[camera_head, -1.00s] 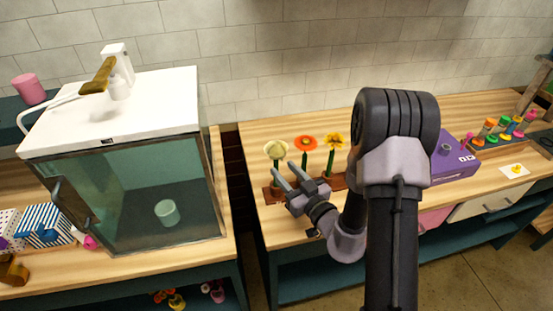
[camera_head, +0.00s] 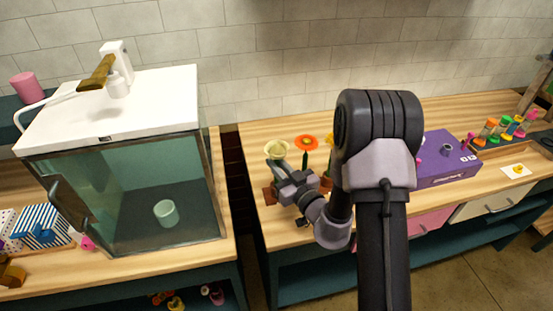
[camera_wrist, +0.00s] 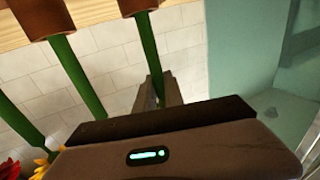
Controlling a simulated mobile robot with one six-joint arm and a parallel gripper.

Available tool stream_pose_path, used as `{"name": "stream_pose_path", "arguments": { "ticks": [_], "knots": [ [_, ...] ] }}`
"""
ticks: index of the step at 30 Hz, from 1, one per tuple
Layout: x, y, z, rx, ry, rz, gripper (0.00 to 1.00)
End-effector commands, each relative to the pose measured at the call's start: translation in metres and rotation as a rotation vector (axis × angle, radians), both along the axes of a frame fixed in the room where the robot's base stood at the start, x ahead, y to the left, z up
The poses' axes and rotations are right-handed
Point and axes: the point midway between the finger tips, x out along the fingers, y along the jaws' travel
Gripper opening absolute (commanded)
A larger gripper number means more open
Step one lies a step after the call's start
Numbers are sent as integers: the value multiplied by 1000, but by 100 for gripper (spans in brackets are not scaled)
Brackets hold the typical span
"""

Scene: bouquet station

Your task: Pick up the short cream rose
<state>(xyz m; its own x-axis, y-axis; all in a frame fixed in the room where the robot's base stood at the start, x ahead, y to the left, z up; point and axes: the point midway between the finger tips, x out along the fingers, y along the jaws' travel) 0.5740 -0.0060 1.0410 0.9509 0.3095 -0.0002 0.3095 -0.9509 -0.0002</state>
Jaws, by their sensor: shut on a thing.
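My gripper (camera_head: 276,168) reaches in from the right, just below the bloom. It is shut on the rose's stem. The bloom is hidden in the wrist view.
An orange flower (camera_head: 306,142) stands close right of the rose; a yellow flower (camera_head: 331,140) is mostly hidden behind my arm. A purple box (camera_head: 445,170) lies further right. A glass-fronted cabinet (camera_head: 130,140) holding a pale green cup (camera_head: 166,213) stands left, across a gap.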

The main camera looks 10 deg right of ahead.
Motion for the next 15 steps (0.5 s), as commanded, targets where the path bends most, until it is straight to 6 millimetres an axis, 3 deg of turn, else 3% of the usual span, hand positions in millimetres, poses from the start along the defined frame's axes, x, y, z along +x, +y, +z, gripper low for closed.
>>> {"name": "stream_pose_path", "arguments": {
  "ticks": [5,15],
  "knots": [
    [0,0,20,0,-2,0,0],
    [0,0,116,-1,-4,-1,0]
  ]
}}
